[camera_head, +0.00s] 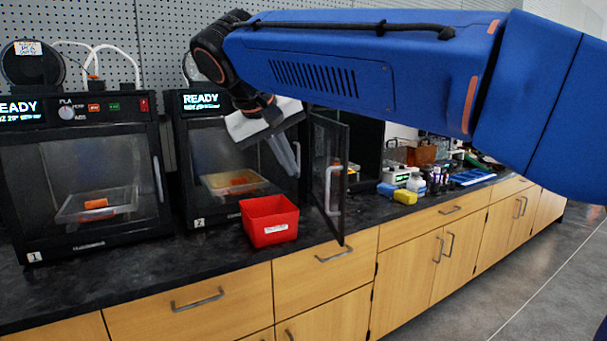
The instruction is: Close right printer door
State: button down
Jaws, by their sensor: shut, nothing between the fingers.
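The right printer (366,142) is a black box partly hidden behind my blue arm. Its door (322,165) is a dark glass panel with a pale vertical handle. The door stands open, swung out over the counter's front edge. My gripper (290,170) is shut and empty, with its fingers pointing down and to the right. In the picture it lies in front of the middle printer, just left of the open door. I cannot tell whether it touches the door.
The middle printer (186,160) and left printer (25,185) have shut doors and screens reading READY. A red bin (269,221) stands on the black counter (120,279) below my gripper. Bottles and small boxes (404,196) stand right of the door. Floor shows at lower right.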

jog(key=w+d+f, duration=0.6)
jog(key=f, duration=0.1)
jog(key=shift+w+f, duration=0.15)
jog(key=shift+w, duration=0.15)
jog(key=shift+d, duration=0.1)
dwell(0.3)
